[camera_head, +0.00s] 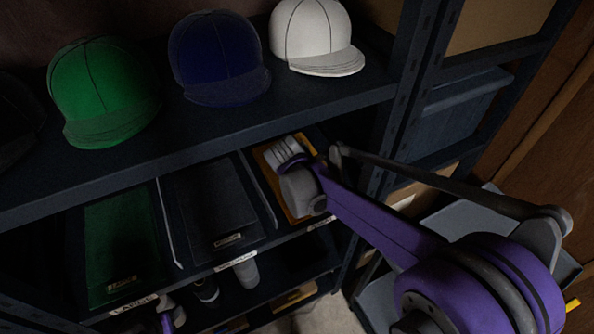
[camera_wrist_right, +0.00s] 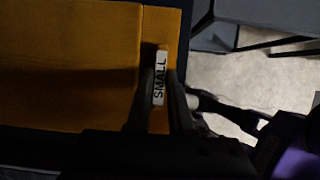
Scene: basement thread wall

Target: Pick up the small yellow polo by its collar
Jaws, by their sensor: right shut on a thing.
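The yellow polo (camera_head: 263,160) lies folded in a shelf bay in the head view, partly covered by my right arm. In the right wrist view the yellow polo (camera_wrist_right: 70,60) fills the left side. I cannot make out the collar's shape in the dark. The right fingertips are hidden in the head view. My left gripper is not clearly visible.
Folded green (camera_head: 118,240) and dark (camera_head: 215,205) garments lie in bays to the left, between thin dividers. Green (camera_head: 100,90), blue (camera_head: 217,60) and white (camera_head: 312,35) caps stand on the shelf above. A shelf upright (camera_head: 408,85) stands right of the yellow bay.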

